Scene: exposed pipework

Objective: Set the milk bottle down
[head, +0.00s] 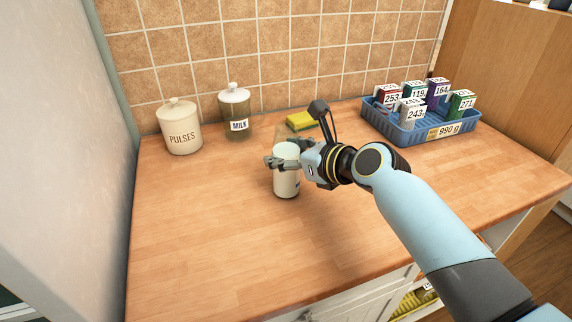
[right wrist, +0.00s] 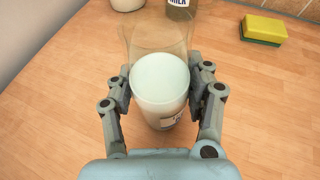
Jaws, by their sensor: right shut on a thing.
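The milk bottle (head: 286,182) is a clear, upright cylinder with pale milk inside and a label low on its side. In the right wrist view the milk bottle (right wrist: 160,90) stands between the fingers, its clear upper wall rising above the milk. My right gripper (head: 281,161) is shut around its middle, with a finger on each side; it also shows in the right wrist view (right wrist: 162,88). My left gripper is out of view.
A PULSES jar (head: 180,128) and a lidded MILK jar (head: 236,112) stand at the back left. A yellow and green sponge (head: 300,121) lies behind the bottle. A blue basket (head: 405,132) of numbered boxes is at the back right. The counter's left and front are clear.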

